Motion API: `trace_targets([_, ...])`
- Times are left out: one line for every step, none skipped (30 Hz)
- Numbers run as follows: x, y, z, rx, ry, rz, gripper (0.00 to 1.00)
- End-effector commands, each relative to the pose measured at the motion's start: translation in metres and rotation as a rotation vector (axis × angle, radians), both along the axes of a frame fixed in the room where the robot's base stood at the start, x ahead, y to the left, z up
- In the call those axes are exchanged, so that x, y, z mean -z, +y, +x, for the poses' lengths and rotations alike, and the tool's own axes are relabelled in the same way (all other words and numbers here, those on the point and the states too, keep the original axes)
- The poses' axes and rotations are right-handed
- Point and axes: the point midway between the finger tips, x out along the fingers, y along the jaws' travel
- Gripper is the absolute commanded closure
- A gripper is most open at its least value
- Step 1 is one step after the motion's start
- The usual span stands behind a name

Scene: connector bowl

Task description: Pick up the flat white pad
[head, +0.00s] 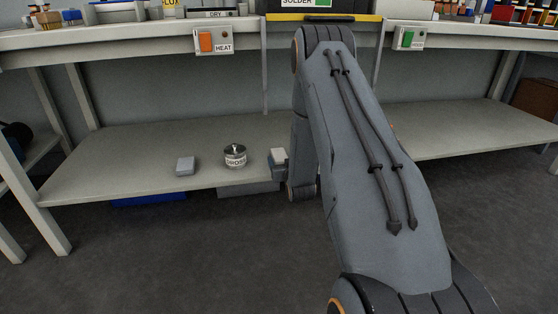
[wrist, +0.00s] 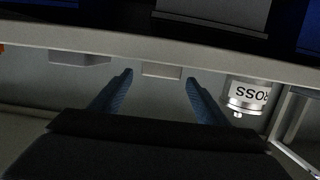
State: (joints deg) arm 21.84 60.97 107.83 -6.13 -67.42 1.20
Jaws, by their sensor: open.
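A small flat white pad (wrist: 162,71) lies on the lower shelf near its front edge. In the wrist view it shows beyond and between the fingertips, apart from them. In the head view a pale block (head: 278,154) right of the can appears to be the same pad, partly covered at its lower side. My gripper (wrist: 159,76) is open and empty, its two blue fingers on either side of the line to the pad. In the head view my arm hides most of the gripper.
A lidded metal can (head: 235,156) stands left of the pad, also in the wrist view (wrist: 247,95). A grey box (head: 186,166) sits farther left. A grey block (wrist: 80,58) shows on the wrist view's left. The shelf edge (wrist: 220,65) is close; the bench hangs above.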

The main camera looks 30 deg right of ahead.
Motion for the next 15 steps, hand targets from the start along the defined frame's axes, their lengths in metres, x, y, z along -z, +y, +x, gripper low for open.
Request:
trace_targets([0.002, -0.001, 0.006, 0.000, -0.003, -0.001, 0.31])
trace_targets([0.003, -0.002, 0.010, 0.000, -0.003, -0.001, 0.31])
trace_targets([0.004, -0.004, 0.014, 0.000, -0.003, -0.001, 0.31])
trace_targets([0.004, -0.005, 0.018, 0.000, -0.003, -0.001, 0.31])
trace_targets([0.005, -0.006, 0.021, 0.000, -0.004, -0.001, 0.31])
trace_targets([0.006, -0.007, 0.025, 0.000, -0.002, -0.001, 0.31])
trace_targets([0.007, -0.008, 0.028, 0.000, -0.001, 0.000, 0.31])
trace_targets([0.008, -0.009, 0.031, -0.001, -0.002, 0.000, 0.31])
trace_targets([0.008, -0.010, 0.035, -0.001, -0.002, 0.000, 0.31])
trace_targets([0.008, -0.010, 0.038, -0.001, -0.001, 0.000, 0.31])
trace_targets([0.009, -0.011, 0.039, -0.001, 0.000, 0.000, 0.31])
trace_targets([0.009, -0.012, 0.041, -0.001, 0.000, 0.000, 0.31])
trace_targets([0.009, -0.012, 0.042, -0.001, 0.000, 0.000, 0.31])
trace_targets([0.008, -0.012, 0.043, -0.001, 0.000, 0.000, 0.31])
trace_targets([0.008, -0.012, 0.043, -0.001, 0.000, 0.000, 0.31])
